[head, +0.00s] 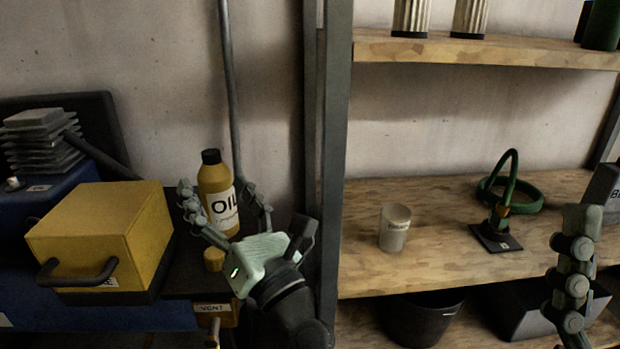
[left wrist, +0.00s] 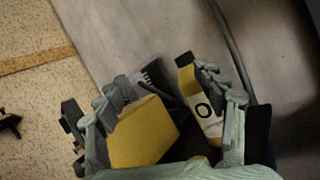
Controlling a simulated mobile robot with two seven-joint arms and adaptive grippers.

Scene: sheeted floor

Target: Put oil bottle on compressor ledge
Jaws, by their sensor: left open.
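The oil bottle (head: 215,187), yellow with a black cap and a white label, stands upright on the dark compressor ledge (head: 180,275), beside a yellow box. My left gripper (head: 222,208) is open in front of it, with a finger to each side of the bottle in the head view. In the left wrist view the bottle (left wrist: 207,112) shows close to the right-hand finger of the open gripper (left wrist: 160,92). I cannot tell whether a finger touches it. My right gripper (head: 572,275) is partly in view at the right edge; its opening is not clear.
The yellow box (head: 110,235) with a black handle fills the ledge's left side. A small yellow knob (head: 213,260) sits below the bottle. A dark post (head: 328,150) separates this from wooden shelves with a cup (head: 395,228) and a green hose (head: 512,190).

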